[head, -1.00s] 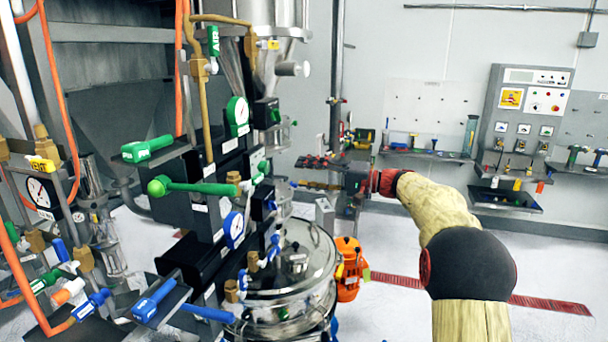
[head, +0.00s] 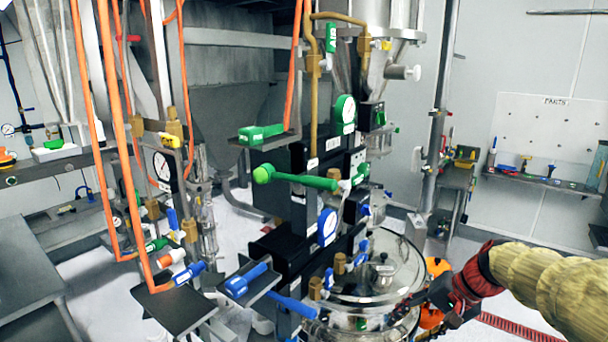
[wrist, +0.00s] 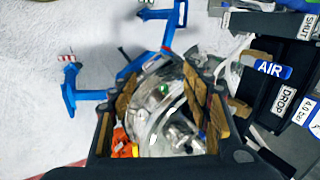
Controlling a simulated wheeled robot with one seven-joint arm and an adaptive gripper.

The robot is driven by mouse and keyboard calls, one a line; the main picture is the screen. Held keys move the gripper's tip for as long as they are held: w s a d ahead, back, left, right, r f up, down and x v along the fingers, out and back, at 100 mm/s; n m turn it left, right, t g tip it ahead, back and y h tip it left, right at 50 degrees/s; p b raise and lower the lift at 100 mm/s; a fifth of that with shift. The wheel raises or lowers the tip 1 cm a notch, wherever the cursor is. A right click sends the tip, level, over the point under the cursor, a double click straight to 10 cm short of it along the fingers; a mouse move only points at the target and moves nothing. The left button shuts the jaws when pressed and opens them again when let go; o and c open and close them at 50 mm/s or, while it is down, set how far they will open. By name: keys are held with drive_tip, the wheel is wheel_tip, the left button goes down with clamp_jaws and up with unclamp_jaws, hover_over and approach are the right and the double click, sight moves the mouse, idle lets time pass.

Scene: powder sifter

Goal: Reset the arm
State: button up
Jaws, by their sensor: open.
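My arm (head: 545,285) reaches in from the right edge of the head view, its cover yellow with a red joint near the end. My gripper (head: 432,297) is dark and sits at the right side of the sifter's steel lidded vessel (head: 378,285). In the wrist view my gripper (wrist: 163,85) is open, with its two brown-padded fingers apart and nothing held between them. The round vessel (wrist: 160,125) shows below and between the fingers. I cannot tell the exact gap between gripper and vessel.
An orange motor (head: 437,267) is close to my gripper. Open floor (head: 520,300) lies to the right.

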drive_tip(key=s+a+f+n+h+b, duration=0.1)
drive_tip(key=s+a+f+n+b, duration=0.1)
drive_tip(key=s, duration=0.6)
drive_tip(key=s+a+f+n+t+h+b, duration=0.1)
drive_tip(key=s+f+n+h+b, duration=0.1)
drive_tip(key=s, duration=0.6)
drive_tip(key=s+a+f+n+t+h+b, duration=0.1)
drive_tip(key=s+a+f+n+h+b, duration=0.1)
drive_tip(key=s+b, duration=0.2)
drive_tip(key=shift+s+a+b, duration=0.3)
drive_tip(key=shift+s+b, duration=0.05)
drive_tip(key=shift+s, duration=1.55)
